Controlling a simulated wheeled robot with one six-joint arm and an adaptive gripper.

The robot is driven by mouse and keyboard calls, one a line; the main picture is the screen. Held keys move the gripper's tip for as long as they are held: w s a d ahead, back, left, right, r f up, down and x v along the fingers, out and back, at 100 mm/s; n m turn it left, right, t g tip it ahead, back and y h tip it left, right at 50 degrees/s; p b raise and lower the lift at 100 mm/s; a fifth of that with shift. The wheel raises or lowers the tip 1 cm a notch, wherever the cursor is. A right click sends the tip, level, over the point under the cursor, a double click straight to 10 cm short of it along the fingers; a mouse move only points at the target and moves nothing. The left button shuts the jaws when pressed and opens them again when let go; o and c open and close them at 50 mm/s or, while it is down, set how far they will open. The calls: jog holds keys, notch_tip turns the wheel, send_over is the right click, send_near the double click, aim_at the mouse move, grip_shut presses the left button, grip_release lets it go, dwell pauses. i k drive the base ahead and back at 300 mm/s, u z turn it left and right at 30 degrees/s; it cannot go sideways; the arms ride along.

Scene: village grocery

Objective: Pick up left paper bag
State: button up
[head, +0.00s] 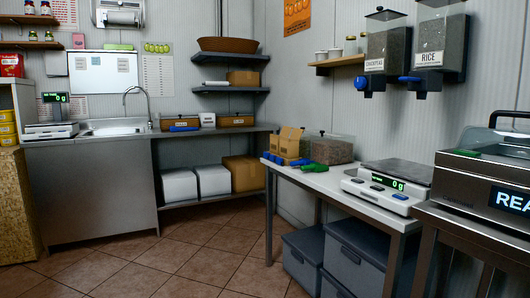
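Brown paper bags (289,144) stand close together at the far left end of the white table (340,186). They look upright. They are small in the head view, and I cannot clearly separate the left one from its neighbour. Blue items lie along their front, and a green-handled item (313,168) lies just to their right, partly in front of a clear bin. My gripper is not in view.
A clear bin (332,150) stands right of the bags. A scale (389,184) and a machine with a display (490,175) stand farther right. Grey crates (303,258) fill the space under the table. Wall dispensers (384,50) hang above. The tiled floor (175,262) at front left is clear.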

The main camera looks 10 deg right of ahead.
aim_at(274, 139)
jog(key=u, duration=0.3)
jog(key=i, duration=3.55)
jog(key=z, duration=0.55)
